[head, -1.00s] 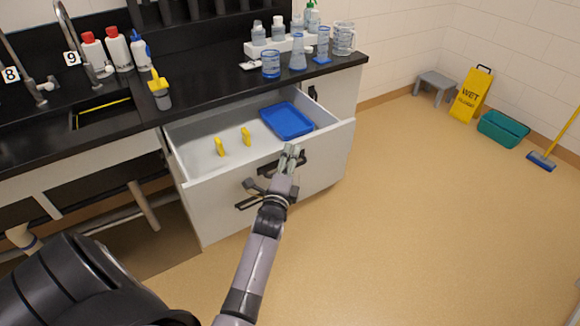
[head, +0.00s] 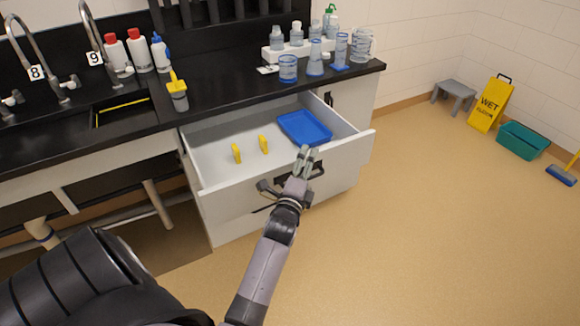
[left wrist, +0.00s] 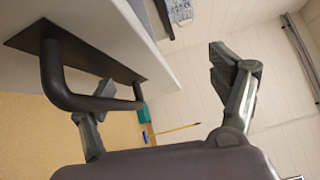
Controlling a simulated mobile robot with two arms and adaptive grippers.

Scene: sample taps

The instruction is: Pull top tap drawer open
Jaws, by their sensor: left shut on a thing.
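The top drawer (head: 215,190) under the black counter is pulled well out in the head view. It holds a blue tray (head: 304,128) and two yellow upright pieces (head: 263,145). My left gripper (head: 304,158) is at the drawer's front panel. It is shut on the dark drawer handle (left wrist: 88,100), which is partly hidden behind it in the head view. In the left wrist view, one finger of my left gripper (left wrist: 165,105) is against the handle bar and the other stands off to the right. My right gripper is not in view.
Several flasks and beakers (head: 315,60) stand on the counter (head: 225,85). A yellow wet-floor sign (head: 490,103), a grey stool (head: 455,92) and a teal tub (head: 522,140) stand along the wall.

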